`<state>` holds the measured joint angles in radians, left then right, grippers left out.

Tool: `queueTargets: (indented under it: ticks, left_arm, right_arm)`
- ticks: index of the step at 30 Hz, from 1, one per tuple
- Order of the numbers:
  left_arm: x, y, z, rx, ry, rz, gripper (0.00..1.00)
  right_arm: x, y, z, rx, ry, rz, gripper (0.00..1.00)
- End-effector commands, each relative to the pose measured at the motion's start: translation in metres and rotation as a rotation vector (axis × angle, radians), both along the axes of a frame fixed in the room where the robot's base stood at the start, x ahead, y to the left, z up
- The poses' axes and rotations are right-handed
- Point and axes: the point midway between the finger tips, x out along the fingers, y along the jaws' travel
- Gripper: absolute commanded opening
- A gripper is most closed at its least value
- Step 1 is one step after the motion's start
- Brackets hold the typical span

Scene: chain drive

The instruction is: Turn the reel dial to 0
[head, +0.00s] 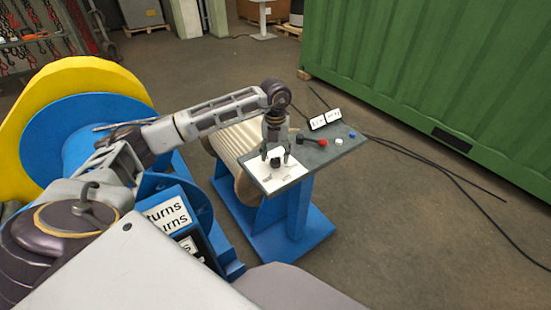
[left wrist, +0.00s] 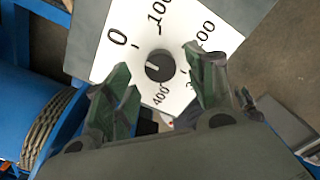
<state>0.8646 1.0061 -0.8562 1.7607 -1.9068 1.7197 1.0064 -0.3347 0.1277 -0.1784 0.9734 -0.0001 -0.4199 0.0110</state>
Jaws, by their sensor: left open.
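The reel dial is a round black knob (left wrist: 160,66) on a white scale plate (left wrist: 150,35) with printed numbers. In the left wrist view 0 is at the upper left, 100 at the top and 400 below the knob; another number at the right is partly hidden. My left gripper (head: 275,157) is open above the panel. Its two fingers stand on either side of the knob with gaps, apart from it. My right gripper is not in view.
The grey control panel (head: 346,152) also carries a red-knobbed lever (head: 322,142), a white button (head: 339,142), a blue button (head: 351,134) and label plates (head: 326,119). A blue stand (head: 300,212) holds it. A ribbed drum (head: 228,146) is behind. Cables lie on the floor at right.

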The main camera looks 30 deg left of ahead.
Motion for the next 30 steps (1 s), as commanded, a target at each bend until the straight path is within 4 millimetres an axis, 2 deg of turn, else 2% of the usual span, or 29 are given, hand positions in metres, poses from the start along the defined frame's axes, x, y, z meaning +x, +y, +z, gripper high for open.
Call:
queueTargets:
  ticks: [9,15,21,30]
  left_arm:
    - [0.001,0.0,0.049,-0.001,-0.003,0.0,0.56]
    - [0.001,0.0,0.074,-0.001,-0.003,-0.001,0.56]
    - [0.0,0.0,0.086,-0.001,-0.001,-0.001,0.56]
    - [0.0,0.0,0.088,-0.001,0.0,0.0,0.56]
  right_arm:
    - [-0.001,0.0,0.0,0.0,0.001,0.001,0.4]
    - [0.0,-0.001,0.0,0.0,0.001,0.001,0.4]
    - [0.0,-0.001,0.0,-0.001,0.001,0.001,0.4]
    - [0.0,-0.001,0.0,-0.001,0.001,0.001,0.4]
